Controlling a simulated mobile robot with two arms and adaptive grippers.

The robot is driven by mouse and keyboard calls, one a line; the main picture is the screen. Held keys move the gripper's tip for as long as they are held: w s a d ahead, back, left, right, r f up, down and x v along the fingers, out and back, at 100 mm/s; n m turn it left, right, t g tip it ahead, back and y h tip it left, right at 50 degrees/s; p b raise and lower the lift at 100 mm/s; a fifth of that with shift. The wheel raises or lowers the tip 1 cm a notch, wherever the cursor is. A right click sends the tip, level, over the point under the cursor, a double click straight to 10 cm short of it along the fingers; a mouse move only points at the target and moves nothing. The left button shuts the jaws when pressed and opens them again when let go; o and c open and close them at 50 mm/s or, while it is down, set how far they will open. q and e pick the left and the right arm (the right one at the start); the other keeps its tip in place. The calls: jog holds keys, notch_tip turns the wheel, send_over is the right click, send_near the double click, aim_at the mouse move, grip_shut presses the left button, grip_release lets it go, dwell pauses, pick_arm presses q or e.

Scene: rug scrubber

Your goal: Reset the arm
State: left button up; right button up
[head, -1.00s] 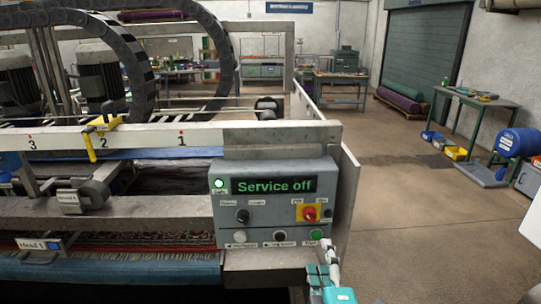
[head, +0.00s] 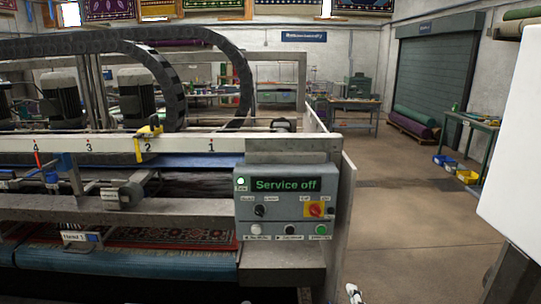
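The grey control box (head: 286,206) on the rug scrubber's right end shows "Service off" in green on its display (head: 286,184). A small lamp (head: 240,183) at its upper left is lit. The box has a dark selector knob (head: 260,211), a red rotary switch (head: 316,210) on a yellow plate, and white, dark and green buttons (head: 321,229) below. A yellow clamp (head: 149,141) sits on the numbered rail near mark 2. Only the tip of my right gripper (head: 353,294) shows at the bottom edge, below and right of the box, touching nothing visible. My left gripper is out of view.
The white rail (head: 190,147) runs across the machine in front of motors and an arched cable chain (head: 243,80). A patterned rug (head: 165,235) lies inside above a blue roller (head: 130,258). The concrete floor (head: 420,225) right of the machine is clear. Tables stand farther back.

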jog(key=s+d+f+m+g+y, duration=0.1)
jog(key=s+d+f+m+g, duration=0.2)
jog(key=s+f+m+g, duration=0.55)
jog(key=s+d+f+m+g, duration=0.3)
jog(key=s+f+g, duration=0.1)
jog(key=s+f, duration=0.9)
notch_tip(320, 180, down, 29)
jog(key=s+g+b, duration=0.2)
jog(key=b, duration=0.3)
pick_arm(q)
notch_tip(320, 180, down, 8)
jog(key=b, duration=0.3)
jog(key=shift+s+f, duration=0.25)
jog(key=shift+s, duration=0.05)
pick_arm(e)
jog(key=s+d+f, duration=0.3)
jog(key=s+f, duration=1.4)
jog(key=f, duration=0.4)
jog(key=shift+s+f+g, duration=0.15)
jog(key=shift+g, duration=0.3)
